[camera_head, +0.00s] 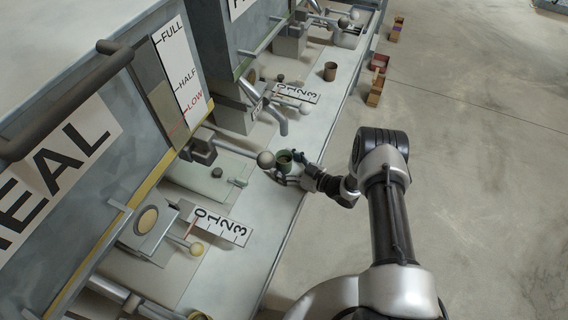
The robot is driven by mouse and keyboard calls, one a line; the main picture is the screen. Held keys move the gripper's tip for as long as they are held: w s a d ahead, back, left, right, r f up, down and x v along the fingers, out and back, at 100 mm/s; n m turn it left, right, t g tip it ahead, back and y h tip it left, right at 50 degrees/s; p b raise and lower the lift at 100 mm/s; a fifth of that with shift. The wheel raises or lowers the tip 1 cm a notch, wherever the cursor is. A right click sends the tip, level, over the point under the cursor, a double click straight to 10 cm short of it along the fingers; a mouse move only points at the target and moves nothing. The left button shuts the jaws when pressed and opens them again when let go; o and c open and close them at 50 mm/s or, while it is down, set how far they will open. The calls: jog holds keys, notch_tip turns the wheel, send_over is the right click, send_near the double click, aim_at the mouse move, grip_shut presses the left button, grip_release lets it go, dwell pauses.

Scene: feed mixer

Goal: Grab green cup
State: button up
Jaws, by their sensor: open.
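A green cup (284,160) stands upright on the grey bench, with a brownish inside showing at its top. My gripper (290,172) is at the cup from its right side, low and close to the bench top. Its jaws are open and appear to lie around or beside the cup; I cannot tell whether they touch it. The cup's lower right side is partly hidden by the gripper. My arm reaches in from the right over the floor.
A lever with a round knob (266,159) stands just left of the cup. A brown cup (330,71) stands farther back on the bench (262,215). Another cup (200,316) shows at the bottom edge. Large hoppers line the left. Small crates (376,92) sit on the open floor.

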jog(key=c, duration=1.2)
jog(key=shift+o, duration=0.2)
